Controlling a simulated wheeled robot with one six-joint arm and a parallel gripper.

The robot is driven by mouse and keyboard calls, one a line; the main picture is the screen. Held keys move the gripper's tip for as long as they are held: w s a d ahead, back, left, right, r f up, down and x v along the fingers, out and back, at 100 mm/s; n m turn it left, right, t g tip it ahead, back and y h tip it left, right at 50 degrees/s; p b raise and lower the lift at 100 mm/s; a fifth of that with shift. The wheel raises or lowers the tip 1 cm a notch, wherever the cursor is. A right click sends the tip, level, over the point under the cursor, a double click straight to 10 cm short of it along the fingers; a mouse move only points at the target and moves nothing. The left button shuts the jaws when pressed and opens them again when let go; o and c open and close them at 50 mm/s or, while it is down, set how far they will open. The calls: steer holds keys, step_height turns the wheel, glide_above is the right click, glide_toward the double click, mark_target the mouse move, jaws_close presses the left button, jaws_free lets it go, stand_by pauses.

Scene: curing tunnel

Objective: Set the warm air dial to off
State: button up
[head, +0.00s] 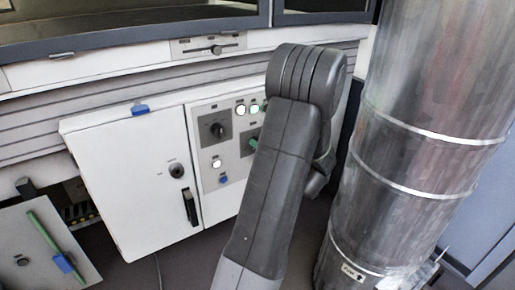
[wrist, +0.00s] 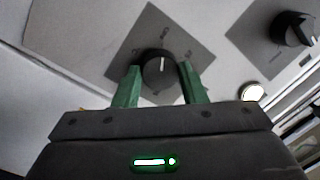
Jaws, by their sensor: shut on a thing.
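A black round dial (wrist: 159,72) on a dark grey square plate sits between the green fingers of my gripper (wrist: 160,84) in the wrist view. The fingers are shut on its sides. Its white pointer mark points up in that picture; the small markings around it are too blurred to read. In the head view my arm hides most of this dial, and a green finger of my gripper (head: 253,144) shows at its plate on the control panel. I cannot read which dial is labelled warm air.
A second black dial (head: 216,130) sits on the panel; it also shows in the wrist view (wrist: 292,30). Lit white buttons (head: 216,163) and a blue button (head: 223,179) are nearby. A white cabinet door (head: 130,190) is at left. A large metal duct (head: 425,120) stands close at right.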

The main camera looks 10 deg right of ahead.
steer(key=shift+w+r, duration=0.15)
steer(key=shift+r, duration=0.15)
steer(key=o, duration=1)
steer(key=shift+a, duration=0.1)
steer(key=shift+f, duration=0.15)
step_height(320, 180, up, 10)
steer(key=p, duration=0.3)
steer(key=shift+p, duration=0.4)
steer(key=shift+a, duration=0.1)
